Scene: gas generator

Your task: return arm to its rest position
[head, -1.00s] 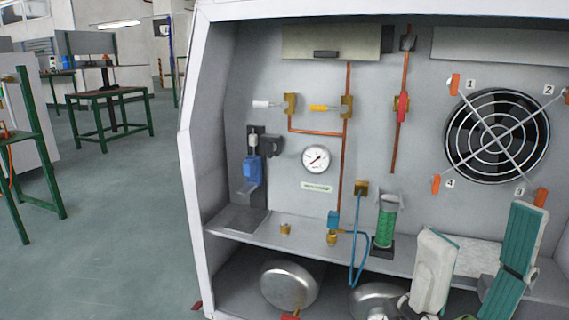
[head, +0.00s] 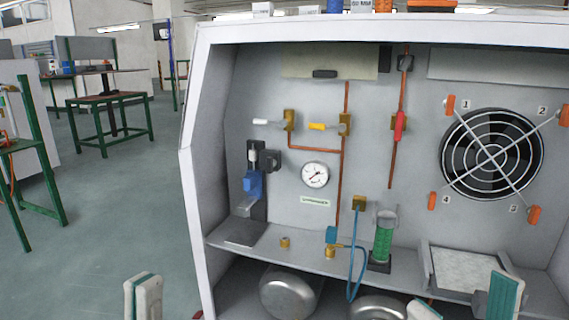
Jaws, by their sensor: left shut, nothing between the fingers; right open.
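My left gripper (head: 144,297) shows at the bottom left, its pale and teal fingers together with nothing between them. It is over the floor, outside the left wall of the white generator cabinet (head: 188,110). My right gripper (head: 465,302) shows at the bottom right, its two fingers wide apart and empty. It is in front of the cabinet's shelf, below a square light-grey tray (head: 470,272). Only the finger ends of both grippers are in view; the arms are out of frame.
The shelf (head: 310,258) carries a green-filled cylinder (head: 383,242), a brass fitting (head: 285,242) and a blue hose (head: 354,270). Metal tanks (head: 290,292) lie below. A fan (head: 492,153), gauge (head: 315,174) and valves are on the back panel. Floor at left (head: 105,225) is clear.

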